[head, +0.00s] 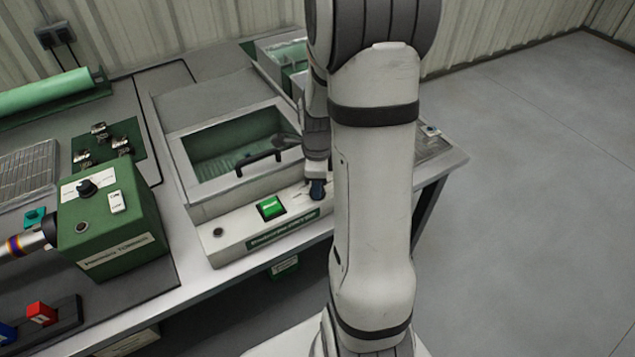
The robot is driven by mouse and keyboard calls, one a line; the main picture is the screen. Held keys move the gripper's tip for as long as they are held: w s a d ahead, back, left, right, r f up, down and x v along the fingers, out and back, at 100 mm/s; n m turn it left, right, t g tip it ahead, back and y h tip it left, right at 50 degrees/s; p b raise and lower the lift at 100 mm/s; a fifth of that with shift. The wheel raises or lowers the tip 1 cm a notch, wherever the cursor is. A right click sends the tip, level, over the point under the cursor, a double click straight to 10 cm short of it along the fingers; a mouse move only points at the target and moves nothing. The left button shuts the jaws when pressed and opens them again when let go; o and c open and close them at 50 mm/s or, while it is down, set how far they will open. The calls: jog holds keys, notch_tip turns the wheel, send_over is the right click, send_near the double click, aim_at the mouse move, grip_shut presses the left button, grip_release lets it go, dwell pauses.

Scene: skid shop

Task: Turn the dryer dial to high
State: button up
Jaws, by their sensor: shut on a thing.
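The dryer (225,248) is a pale machine on the bench with a windowed lid, a black handle and a lit green switch (270,207). Its dark blue dial (317,193) sits on the sloped front panel, right of the switch. My gripper (316,179) comes down from above and is shut on the dial. The fingers, the dial's pointer and most of its markings are hidden or too small to read, so I cannot tell its setting.
A green box (110,225) with a black knob and a white switch stands at the left. Red (41,313) and blue blocks sit at the front left. A green roll (45,92) lies at the back. Open floor is on the right.

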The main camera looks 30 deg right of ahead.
jog(key=o, duration=1)
jog(key=shift+c, duration=0.2)
notch_tip(320, 180, up, 8)
jog(key=shift+w+f+p, duration=0.1)
jog(key=shift+p, duration=0.2)
jog(key=s+a+r+n+t+p, duration=0.1)
jog(key=s+a+r+n, duration=0.4)
jog(key=n, duration=0.7)
jog(key=s+a+r+n+t+p, duration=0.1)
jog(key=s+a+r+n, duration=0.5)
jog(key=n, duration=0.6)
jog(key=shift+s+a+r+t+p, duration=0.35)
jog(key=shift+s+a, duration=0.25)
jog(key=shift+s, duration=0.25)
